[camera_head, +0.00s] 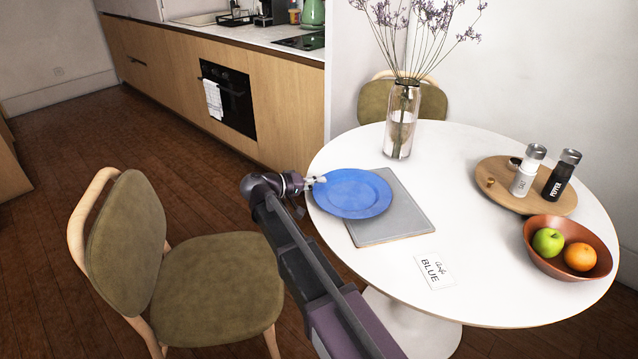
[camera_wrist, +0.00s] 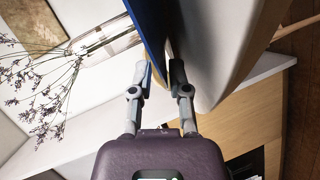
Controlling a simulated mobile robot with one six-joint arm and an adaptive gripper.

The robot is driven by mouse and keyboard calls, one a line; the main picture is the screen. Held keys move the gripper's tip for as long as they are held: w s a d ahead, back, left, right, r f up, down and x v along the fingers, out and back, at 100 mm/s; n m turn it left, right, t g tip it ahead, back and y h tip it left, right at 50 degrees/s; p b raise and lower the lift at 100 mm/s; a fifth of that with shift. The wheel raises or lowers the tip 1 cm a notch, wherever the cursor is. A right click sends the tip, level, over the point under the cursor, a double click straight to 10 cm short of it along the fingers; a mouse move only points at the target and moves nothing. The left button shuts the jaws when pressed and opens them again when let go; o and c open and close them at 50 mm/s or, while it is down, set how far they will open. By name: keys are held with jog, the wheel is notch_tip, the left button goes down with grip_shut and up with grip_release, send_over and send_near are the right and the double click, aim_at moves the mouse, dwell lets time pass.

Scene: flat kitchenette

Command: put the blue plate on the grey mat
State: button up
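The blue plate (camera_head: 352,194) shows at the left side of the round white table. In the picture it overlaps the left part of the grey mat (camera_head: 398,226); I cannot tell whether it rests on the mat or is held just above it. My gripper (camera_head: 318,181) is at the plate's left rim, by the table edge. In the wrist view the blue plate (camera_wrist: 147,22) is seen edge-on, its rim between the two fingertips of my gripper (camera_wrist: 160,72). The fingers are close together on the rim. The plate hides part of the mat.
A glass vase (camera_head: 402,120) with dried flowers stands behind the plate. A card reading BLUE (camera_head: 434,272) lies in front of the mat. A wooden board (camera_head: 497,172) with shakers and a fruit bowl (camera_head: 540,262) are at right. A chair (camera_head: 215,280) stands left of my arm.

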jog(key=p+v, duration=0.2)
jog(key=v, duration=0.9)
jog(key=shift+a+p, duration=0.2)
jog(key=shift+p, duration=0.2)
jog(key=shift+s+r, duration=0.1)
